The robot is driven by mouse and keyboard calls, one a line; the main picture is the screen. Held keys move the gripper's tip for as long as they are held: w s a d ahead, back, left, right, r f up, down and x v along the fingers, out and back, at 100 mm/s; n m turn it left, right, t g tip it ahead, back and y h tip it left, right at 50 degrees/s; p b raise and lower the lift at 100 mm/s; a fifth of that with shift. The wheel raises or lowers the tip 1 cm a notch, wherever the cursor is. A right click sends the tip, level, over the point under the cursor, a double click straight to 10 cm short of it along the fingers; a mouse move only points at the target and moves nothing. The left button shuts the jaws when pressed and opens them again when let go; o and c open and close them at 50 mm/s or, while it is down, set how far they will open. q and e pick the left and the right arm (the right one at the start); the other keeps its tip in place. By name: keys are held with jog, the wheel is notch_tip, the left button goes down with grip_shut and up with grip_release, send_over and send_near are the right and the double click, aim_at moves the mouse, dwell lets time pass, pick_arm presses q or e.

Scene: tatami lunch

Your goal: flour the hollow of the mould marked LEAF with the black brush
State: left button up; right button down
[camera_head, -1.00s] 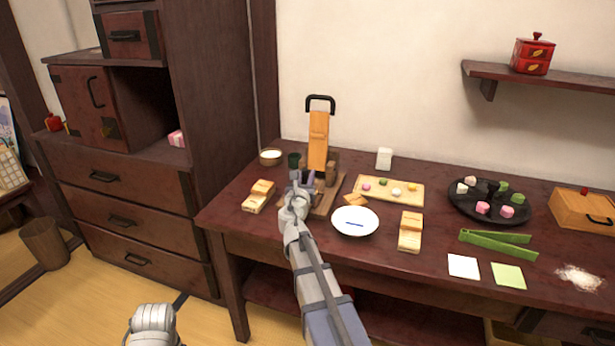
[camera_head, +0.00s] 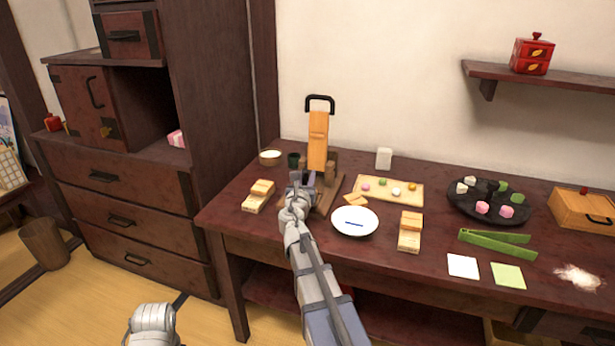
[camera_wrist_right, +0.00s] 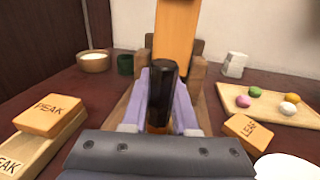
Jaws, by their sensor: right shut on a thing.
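My right gripper (camera_head: 296,180) is shut on a dark-handled tool that I take to be the black brush. In the right wrist view, the brush's black handle (camera_wrist_right: 162,85) stands between the purple fingers, with a brown part below it; its bristles are hidden. A small wooden block marked LEAF (camera_wrist_right: 247,131) lies by the right side of the wooden stand, and it also shows in the head view (camera_head: 356,199). No hollow is visible in it. My left gripper is out of view.
The wooden stand (camera_head: 331,190) holds a tall orange board (camera_head: 318,140) with a black handle. A PEAK block (camera_wrist_right: 50,112) rests on a pale base at left.

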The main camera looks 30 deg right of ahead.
jog(key=shift+d, duration=0.25)
jog(key=shift+w+a, duration=0.25)
jog(key=shift+w, duration=0.05)
dwell(0.4)
jog(key=shift+d, duration=0.3)
jog(key=shift+s+a, duration=0.3)
dwell(0.5)
jog(key=shift+w+d, duration=0.15)
dwell(0.6)
notch_tip(320, 180, up, 8)
jog(key=p, duration=0.8)
jog(key=shift+r, duration=0.1)
